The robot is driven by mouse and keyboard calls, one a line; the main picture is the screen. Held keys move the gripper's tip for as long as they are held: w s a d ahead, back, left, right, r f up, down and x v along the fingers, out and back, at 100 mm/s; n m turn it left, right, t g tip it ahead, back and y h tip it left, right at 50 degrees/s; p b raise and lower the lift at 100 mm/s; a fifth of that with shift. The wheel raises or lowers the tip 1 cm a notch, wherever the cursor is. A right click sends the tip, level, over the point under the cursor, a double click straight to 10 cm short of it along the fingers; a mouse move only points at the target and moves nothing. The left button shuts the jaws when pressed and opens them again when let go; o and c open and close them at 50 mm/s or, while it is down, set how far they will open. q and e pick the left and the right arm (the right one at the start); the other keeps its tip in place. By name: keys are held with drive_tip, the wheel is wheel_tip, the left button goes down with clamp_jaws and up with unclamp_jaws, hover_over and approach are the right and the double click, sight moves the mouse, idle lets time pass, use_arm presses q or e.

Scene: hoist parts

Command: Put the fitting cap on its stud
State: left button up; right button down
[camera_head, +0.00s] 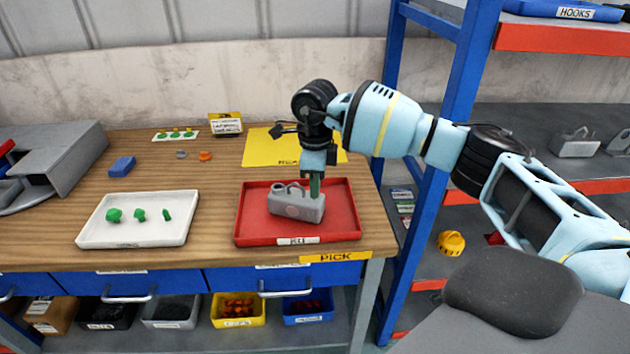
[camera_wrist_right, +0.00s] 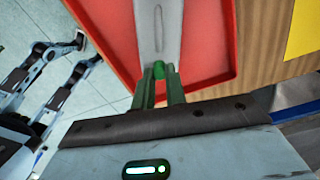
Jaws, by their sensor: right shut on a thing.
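A grey block-shaped hoist part (camera_head: 296,205) sits in the red tray (camera_head: 345,222), with a raised ring and loop on top and a pale round mark on its front. My right gripper (camera_head: 315,187) points down at the block's right end. In the wrist view the gripper (camera_wrist_right: 159,88) is shut on a small bright green cap (camera_wrist_right: 159,69) between its dark green fingertips, against the grey block (camera_wrist_right: 160,30). Whether the cap touches the block, and the stud under it, I cannot tell. Three green pieces (camera_head: 140,214) of differing shape lie in the white tray (camera_head: 120,236). My left gripper is not in view.
A yellow mat (camera_head: 258,147), a labelled yellow box (camera_head: 226,123), a white card with green pieces (camera_head: 160,138), a blue block (camera_head: 122,166) and an orange piece (camera_head: 205,156) lie behind. A blue shelf post (camera_head: 455,90) stands right of the bench. Bare wood separates the trays.

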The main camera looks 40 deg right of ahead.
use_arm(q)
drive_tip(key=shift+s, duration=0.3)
use_arm(e)
drive_tip(key=shift+f, duration=0.2)
drive_tip(key=c, duration=1.8)
unclamp_jaws()
drive_tip(key=o, duration=0.4)
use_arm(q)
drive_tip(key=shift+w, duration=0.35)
use_arm(e)
drive_tip(key=shift+o, duration=0.2)
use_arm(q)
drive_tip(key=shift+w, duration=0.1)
use_arm(e)
drive_tip(key=shift+r, duration=0.15)
wheel_tip(320, 180, up, 6)
drive_tip(key=shift+f, duration=0.1)
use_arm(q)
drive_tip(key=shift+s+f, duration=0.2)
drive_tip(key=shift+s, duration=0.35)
use_arm(e)
drive_tip(key=shift+r, duration=0.9)
